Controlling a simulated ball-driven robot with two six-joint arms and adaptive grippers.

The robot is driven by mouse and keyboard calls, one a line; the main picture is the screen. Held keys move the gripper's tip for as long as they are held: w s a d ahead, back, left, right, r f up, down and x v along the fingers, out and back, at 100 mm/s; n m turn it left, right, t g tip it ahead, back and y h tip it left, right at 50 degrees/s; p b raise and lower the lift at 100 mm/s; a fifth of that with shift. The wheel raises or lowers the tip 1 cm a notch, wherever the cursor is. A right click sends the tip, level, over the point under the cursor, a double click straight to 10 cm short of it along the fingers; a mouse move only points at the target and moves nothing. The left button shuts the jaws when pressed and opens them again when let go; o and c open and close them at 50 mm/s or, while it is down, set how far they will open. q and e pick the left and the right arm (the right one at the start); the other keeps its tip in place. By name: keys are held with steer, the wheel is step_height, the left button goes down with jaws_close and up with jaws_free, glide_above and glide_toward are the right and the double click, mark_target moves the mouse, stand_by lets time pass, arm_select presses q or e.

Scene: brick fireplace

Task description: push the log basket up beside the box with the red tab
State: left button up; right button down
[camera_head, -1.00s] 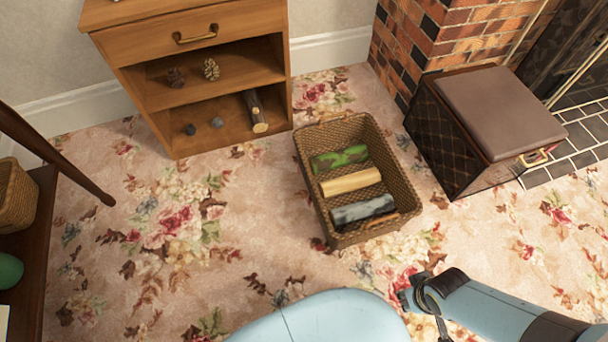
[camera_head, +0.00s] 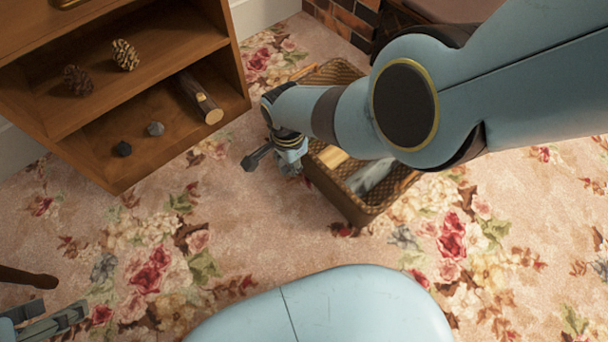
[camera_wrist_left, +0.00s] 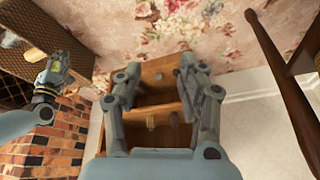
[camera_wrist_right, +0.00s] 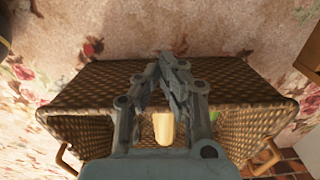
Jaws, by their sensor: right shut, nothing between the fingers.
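The woven log basket (camera_head: 338,192) stands on the floral carpet, partly hidden by my right arm in the head view. Two logs show inside, one pale and one grey. The dark box with a brown top (camera_head: 455,9) is at the top edge, partly behind my arm; no red tab shows. My left gripper (camera_head: 50,318) is open and empty at the lower left.
A wooden cabinet (camera_head: 120,185) with pinecones, dark lumps and a log on its shelves stands left of the basket. Brick (camera_head: 343,16) rises behind the basket.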

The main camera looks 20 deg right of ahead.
arm_select(q)
step_height(320, 180, down, 7)
steer(key=t+b, duration=0.5)
steer(key=t, duration=0.1)
arm_select(e)
step_height(320, 180, down, 9)
steer(key=shift+s+f+b, duration=0.15)
steer(key=shift+b, duration=0.65)
arm_select(q)
steer(key=w+r+t, duration=0.1)
steer(key=w+d+r+t, duration=0.1)
steer(key=w+r+t, duration=0.1)
steer(key=shift+w+r+m+t+h, duration=0.1)
steer(key=shift+w+m+t+h, duration=0.05)
steer(key=shift+m+t+h, duration=0.2)
arm_select(e)
steer(key=d, duration=0.1)
steer(key=w+d, duration=0.1)
steer(key=d, duration=0.1)
steer(key=shift+w+d, duration=0.3)
steer(key=shift+d, duration=0.1)
